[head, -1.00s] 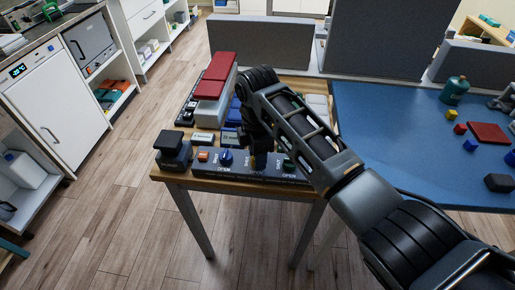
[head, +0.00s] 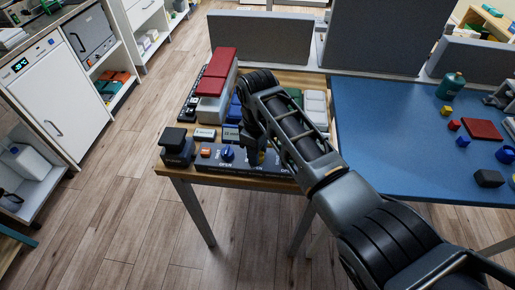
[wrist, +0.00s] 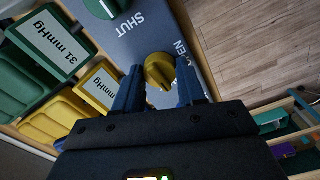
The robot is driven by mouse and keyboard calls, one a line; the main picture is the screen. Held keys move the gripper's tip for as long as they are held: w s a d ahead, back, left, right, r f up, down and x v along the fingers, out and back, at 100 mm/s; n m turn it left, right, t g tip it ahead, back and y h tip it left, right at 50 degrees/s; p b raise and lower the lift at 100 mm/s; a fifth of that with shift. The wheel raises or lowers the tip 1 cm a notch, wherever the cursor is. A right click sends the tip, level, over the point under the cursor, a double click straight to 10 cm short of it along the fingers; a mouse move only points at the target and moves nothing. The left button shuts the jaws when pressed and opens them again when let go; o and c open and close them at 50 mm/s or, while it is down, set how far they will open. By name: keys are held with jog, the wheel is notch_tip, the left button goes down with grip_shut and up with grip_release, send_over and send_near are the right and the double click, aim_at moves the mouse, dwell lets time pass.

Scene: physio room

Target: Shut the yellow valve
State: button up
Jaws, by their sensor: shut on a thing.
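The yellow valve (wrist: 160,72) is a round knob with a raised ridge, on a grey panel (wrist: 128,38) with SHUT and OPEN printed beside it. My gripper (wrist: 159,88) has its two blue fingers on either side of the knob and is shut on it. I cannot tell which word the ridge points to. In the head view only a sliver of the yellow valve (head: 262,158) shows under my arm, at the front edge of the wooden table.
A blue knob (head: 227,154) and an orange button (head: 206,153) are left of the yellow valve on the panel. A green knob (wrist: 103,5) is on its other side. A black block (head: 176,146) stands at the table corner.

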jog(key=shift+m, duration=0.3)
dwell(0.4)
jog(key=o, duration=1.1)
jog(key=shift+c, duration=0.2)
jog(key=shift+r+b, duration=0.35)
jog(key=shift+r, duration=3.6)
